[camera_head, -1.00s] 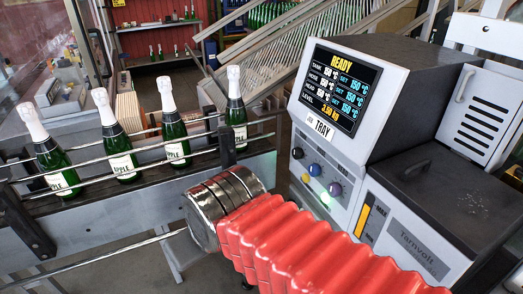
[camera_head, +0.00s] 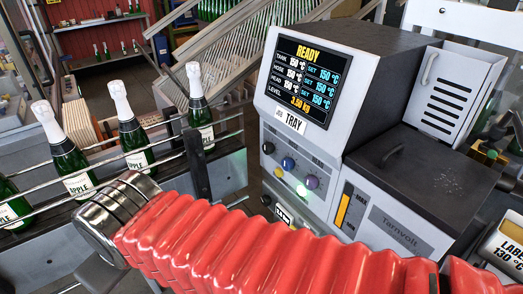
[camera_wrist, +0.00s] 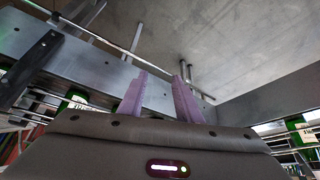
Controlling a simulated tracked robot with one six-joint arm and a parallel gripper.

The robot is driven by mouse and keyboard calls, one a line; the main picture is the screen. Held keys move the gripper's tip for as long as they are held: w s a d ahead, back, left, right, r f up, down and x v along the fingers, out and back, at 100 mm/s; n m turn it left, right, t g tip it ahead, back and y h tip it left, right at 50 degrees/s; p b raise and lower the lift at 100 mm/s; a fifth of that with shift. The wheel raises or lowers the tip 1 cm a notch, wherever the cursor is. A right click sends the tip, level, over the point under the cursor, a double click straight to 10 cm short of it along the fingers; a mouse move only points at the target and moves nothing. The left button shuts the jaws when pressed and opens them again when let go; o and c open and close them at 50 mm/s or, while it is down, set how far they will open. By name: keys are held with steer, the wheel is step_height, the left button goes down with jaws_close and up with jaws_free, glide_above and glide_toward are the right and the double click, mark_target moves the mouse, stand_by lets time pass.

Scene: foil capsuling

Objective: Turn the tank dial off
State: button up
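The grey glue machine (camera_head: 355,165) stands right of centre in the head view. Its screen (camera_head: 305,82) reads READY, with a TANK line at 150 °C. The dial labels are too small to read. My gripper (camera_wrist: 162,76) shows in the wrist view with its two purple fingers apart and nothing between them.
Green bottles (camera_head: 72,165) with white tops stand along a railed conveyor (camera_head: 225,160) at left. My red-sleeved arm crosses the foreground below the panel. A glue pot marked LABEL 130 °C (camera_head: 500,250) is at the right edge.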

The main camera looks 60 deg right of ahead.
steer(key=shift+o, duration=0.6)
steer(key=shift+o, duration=0.8)
steer(key=shift+d, duration=0.15)
steer(key=o, duration=0.3)
steer(key=d+f+g+h, duration=0.1)
steer(key=d, duration=0.3)
steer(key=d+f+g+h, duration=0.1)
steer(key=d+h, duration=0.1)
steer(key=d, duration=0.2)
steer(key=d+f+g+h, duration=0.1)
steer(key=d+f, duration=0.1)
steer(key=d, duration=0.2)
steer(key=shift+w+d+h, duration=0.2)
steer(key=shift+w+h, duration=0.1)
steer(key=shift+w, duration=0.05)
steer(key=n+g+h, duration=0.5)
steer(key=n+h, duration=0.1)
steer(key=h, duration=0.4)
glide_toward(266, 150)
steer(key=v, duration=0.5)
steer(key=shift+w+r, duration=0.1)
steer(key=x, duration=1.3)
steer(key=shift+s+d, duration=0.25)
steer(key=shift+d, duration=0.1)
